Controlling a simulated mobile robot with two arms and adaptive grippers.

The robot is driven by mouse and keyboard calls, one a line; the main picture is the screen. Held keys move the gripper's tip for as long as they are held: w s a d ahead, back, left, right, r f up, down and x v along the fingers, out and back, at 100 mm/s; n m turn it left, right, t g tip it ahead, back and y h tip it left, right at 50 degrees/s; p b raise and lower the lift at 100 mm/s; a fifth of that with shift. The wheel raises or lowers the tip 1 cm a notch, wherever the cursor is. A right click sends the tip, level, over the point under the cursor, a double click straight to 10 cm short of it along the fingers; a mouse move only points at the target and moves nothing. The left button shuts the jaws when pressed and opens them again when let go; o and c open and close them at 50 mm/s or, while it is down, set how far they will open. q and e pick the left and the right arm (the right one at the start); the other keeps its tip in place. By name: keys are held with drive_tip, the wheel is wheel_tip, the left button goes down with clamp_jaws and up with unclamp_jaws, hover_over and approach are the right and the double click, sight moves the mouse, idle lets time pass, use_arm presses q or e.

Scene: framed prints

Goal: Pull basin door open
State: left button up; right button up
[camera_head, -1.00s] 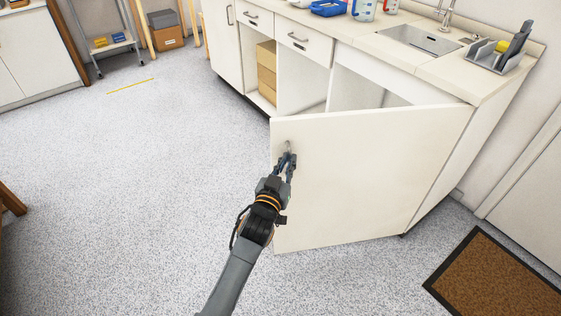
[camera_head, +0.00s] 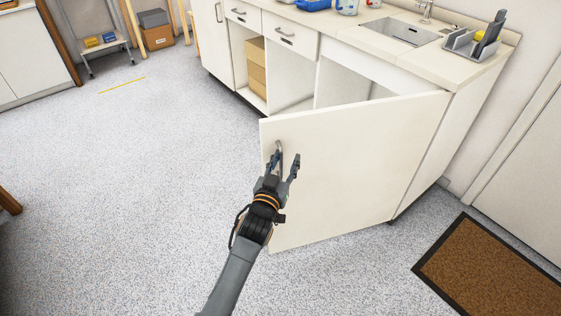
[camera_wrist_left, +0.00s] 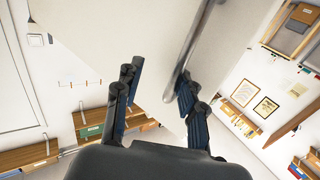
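The white basin door (camera_head: 345,170) stands swung wide open from the cabinet under the sink (camera_head: 402,31). Its metal handle (camera_head: 279,147) is near the door's free upper edge. My left gripper (camera_head: 285,160) is at the handle with its fingers spread apart. In the left wrist view the handle (camera_wrist_left: 190,50) passes close to the right-hand finger, and the left-hand finger is well apart from it. I cannot tell whether that finger touches the handle. The door face (camera_wrist_left: 140,40) fills the upper middle there. My right gripper is not in view.
The open cabinet shows bare compartments and stacked brown boxes (camera_head: 256,68). A brown doormat (camera_head: 490,265) lies on the floor at the lower right. A grey rack (camera_head: 475,42) stands on the counter. The speckled floor (camera_head: 130,190) to the left is clear.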

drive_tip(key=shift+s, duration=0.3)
use_arm(q)
drive_tip(key=shift+s+a, duration=0.1)
drive_tip(key=shift+a, duration=0.05)
drive_tip(key=v, duration=1.1)
drive_tip(key=shift+s, duration=0.4)
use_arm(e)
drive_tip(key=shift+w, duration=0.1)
use_arm(q)
drive_tip(key=shift+c, duration=0.4)
